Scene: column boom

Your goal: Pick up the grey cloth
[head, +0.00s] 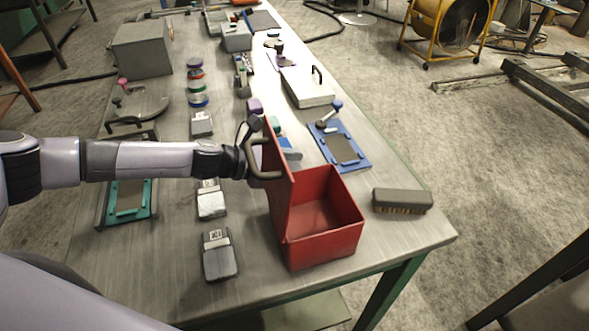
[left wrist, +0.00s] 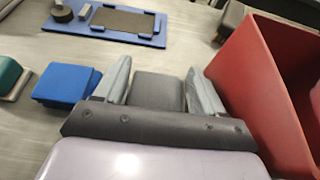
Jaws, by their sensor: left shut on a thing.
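My left gripper (left wrist: 158,70) is shut on a dark grey folded thing (left wrist: 157,93), which looks like the grey cloth, with one pale finger along each side. I cannot tell whether the cloth still touches the table. My right gripper is in neither view.
The open red box (head: 335,240) stands close to the gripper; its red side also shows in the left wrist view (left wrist: 262,85). A blue folded cloth (left wrist: 66,85) lies left of the fingers. A blue tray (head: 352,160) and a brush (head: 402,200) are beyond. Several weights stand near the forearm.

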